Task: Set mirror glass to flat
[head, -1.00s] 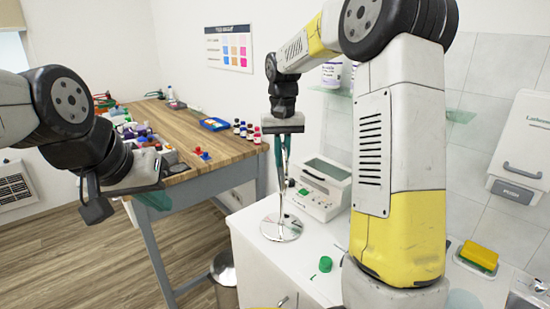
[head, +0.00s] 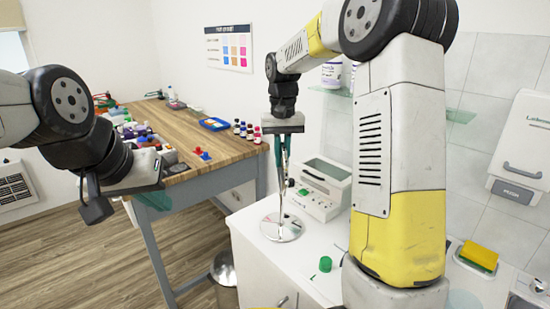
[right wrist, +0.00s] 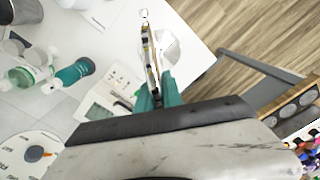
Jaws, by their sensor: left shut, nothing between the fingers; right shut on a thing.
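The mirror (head: 282,228) stands on the white cabinet top, its round shiny base flat on the surface. Above the base a thin, upright part, seen nearly edge-on, appears to be the glass; I cannot tell its exact tilt. My right gripper (head: 282,182) points down over it, its teal fingers shut on its upper part. In the right wrist view the fingers (right wrist: 155,98) close around this narrow part, with the pale round base (right wrist: 170,48) beside it. My left gripper (head: 155,200) is at the left near the wooden table, away from the mirror, mostly hidden by its own wrist.
A white device with a lid (head: 322,190) stands close behind the mirror. A green cap (head: 325,264) lies in front on the right. A yellow sponge (head: 479,255) is further right. The wooden table (head: 200,150) holds bottles and a blue tray (head: 214,124). A bin (head: 224,270) stands below.

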